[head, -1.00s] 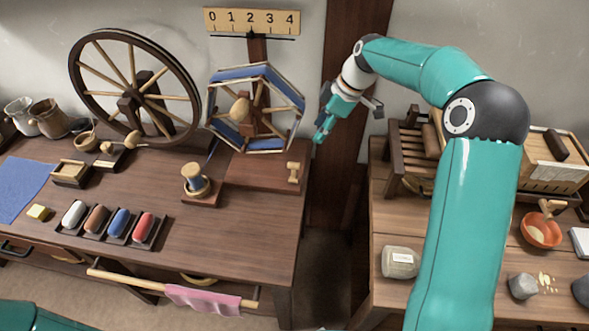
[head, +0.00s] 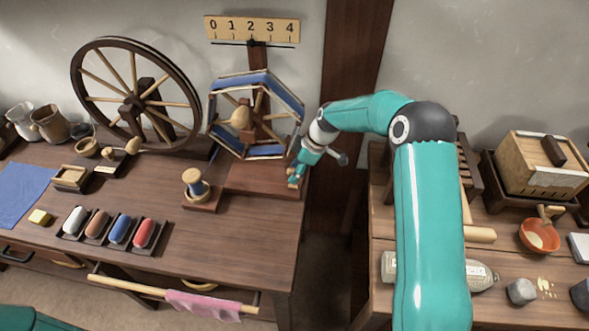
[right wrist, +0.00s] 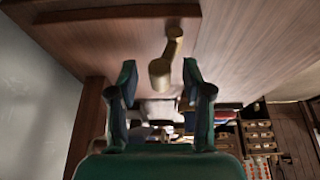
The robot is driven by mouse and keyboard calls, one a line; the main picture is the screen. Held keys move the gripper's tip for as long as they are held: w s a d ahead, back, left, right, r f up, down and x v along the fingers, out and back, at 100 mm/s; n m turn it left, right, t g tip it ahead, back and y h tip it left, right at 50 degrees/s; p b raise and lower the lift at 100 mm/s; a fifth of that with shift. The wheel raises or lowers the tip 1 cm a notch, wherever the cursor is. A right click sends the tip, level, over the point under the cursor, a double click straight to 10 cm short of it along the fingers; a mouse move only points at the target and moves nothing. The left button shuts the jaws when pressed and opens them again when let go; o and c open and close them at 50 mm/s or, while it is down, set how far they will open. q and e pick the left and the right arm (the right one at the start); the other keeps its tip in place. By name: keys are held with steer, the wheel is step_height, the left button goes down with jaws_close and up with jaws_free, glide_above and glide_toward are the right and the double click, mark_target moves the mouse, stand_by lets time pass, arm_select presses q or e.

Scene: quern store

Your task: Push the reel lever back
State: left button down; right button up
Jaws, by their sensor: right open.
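The yarn reel (head: 255,118), a wooden frame wound with blue yarn, stands on a dark wooden base (head: 250,181) at the bench's right end. The reel lever, a short pale wooden handle with a rounded end, sits at the base's right side and is mostly hidden by my right gripper in the head view. In the right wrist view the lever (right wrist: 161,72) shows between the two fingers. My right gripper (head: 294,178) is open around the lever's end; I cannot tell whether it touches. My left gripper is out of view.
A spinning wheel (head: 133,98) stands left of the reel, and a bobbin (head: 196,186) in front of it. A number board (head: 252,29) is above. Several coloured rolls lie in a tray (head: 116,235). A gap separates this bench from the right one.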

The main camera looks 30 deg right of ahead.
steer(key=shift+f, duration=0.1)
jaws_close()
steer(key=shift+w, duration=0.1)
steer(key=shift+w+d+f+g+y, duration=0.15)
steer(key=shift+w+d+g+y, duration=0.25)
steer(key=shift+g+y, duration=0.25)
jaws_free()
steer(key=shift+f, duration=0.1)
